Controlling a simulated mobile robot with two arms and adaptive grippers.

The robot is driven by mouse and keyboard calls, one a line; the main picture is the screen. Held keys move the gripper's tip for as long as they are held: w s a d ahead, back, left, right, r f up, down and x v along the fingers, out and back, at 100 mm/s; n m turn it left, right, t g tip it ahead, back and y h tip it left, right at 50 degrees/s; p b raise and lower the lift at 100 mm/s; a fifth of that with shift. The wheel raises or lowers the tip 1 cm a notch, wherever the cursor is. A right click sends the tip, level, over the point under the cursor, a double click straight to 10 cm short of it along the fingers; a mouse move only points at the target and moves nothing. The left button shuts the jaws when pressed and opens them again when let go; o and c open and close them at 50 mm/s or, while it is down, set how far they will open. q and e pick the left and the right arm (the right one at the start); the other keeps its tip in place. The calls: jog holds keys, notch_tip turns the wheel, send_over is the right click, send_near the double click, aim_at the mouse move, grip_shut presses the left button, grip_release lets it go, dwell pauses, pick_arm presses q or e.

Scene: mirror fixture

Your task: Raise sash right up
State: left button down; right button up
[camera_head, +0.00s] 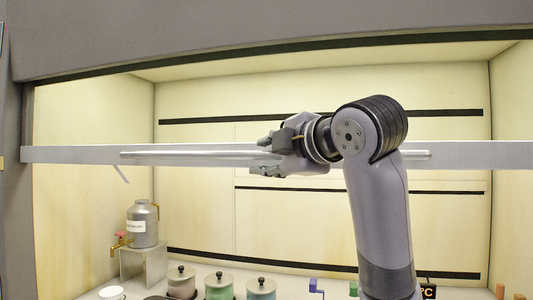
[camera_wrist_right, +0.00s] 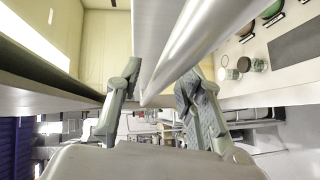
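The sash (camera_head: 75,154) shows as a pale horizontal bar across the whole hood opening, with the hood interior visible above and below it. A long thin handle rail (camera_head: 190,154) runs along its front. My right gripper (camera_head: 266,156) is at the middle of the rail, one finger above it and one below. The fingers are spread apart and the rail passes between them; I see no clear grip on it. In the right wrist view, the bar (camera_wrist_right: 160,40) runs between the two fingers (camera_wrist_right: 158,82). My left gripper is not in view.
Below the sash, a grey metal canister (camera_head: 144,225) with a tap stands on a stand at the left. Several lidded jars (camera_head: 219,285) line the hood floor. A white cup (camera_head: 111,293) and small blue items (camera_head: 316,288) are near the front. The grey hood header (camera_head: 200,35) is above.

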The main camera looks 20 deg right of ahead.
jog(key=shift+w+a, duration=0.1)
jog(key=shift+w, duration=0.1)
jog(key=shift+c, duration=0.6)
grip_shut()
